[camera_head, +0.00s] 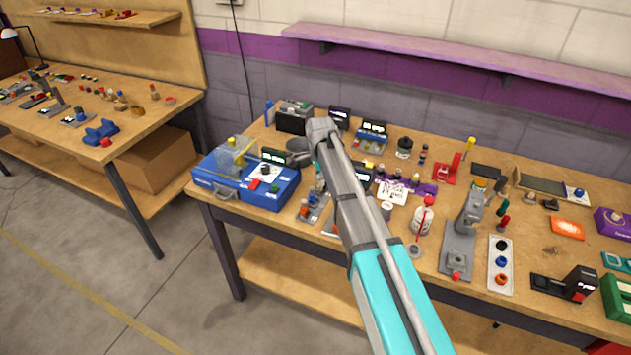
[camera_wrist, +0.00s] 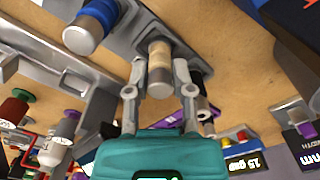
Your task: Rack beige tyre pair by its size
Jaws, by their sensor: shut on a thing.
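The beige tyre pair (camera_wrist: 160,68) shows in the wrist view as a short beige cylinder with a paler end. My gripper (camera_wrist: 158,80) is shut on it, with one grey finger on each side. The cylinder's far end meets a grey holder plate (camera_wrist: 152,22); I cannot tell whether it is seated in it or just in front of it. A blue tyre pair (camera_wrist: 92,26) stands in a grey holder to the left. A dark piece (camera_wrist: 197,84) is just beyond the right finger. In the head view my arm hides the gripper and the beige pair.
Small displays (camera_wrist: 242,162) stand close to the gripper's right. Red and purple pieces (camera_wrist: 62,126) are on the left. In the head view, blue cases (camera_head: 262,190) are left of my arm, and a grey lever press (camera_head: 463,235) is to its right. The workbench is crowded.

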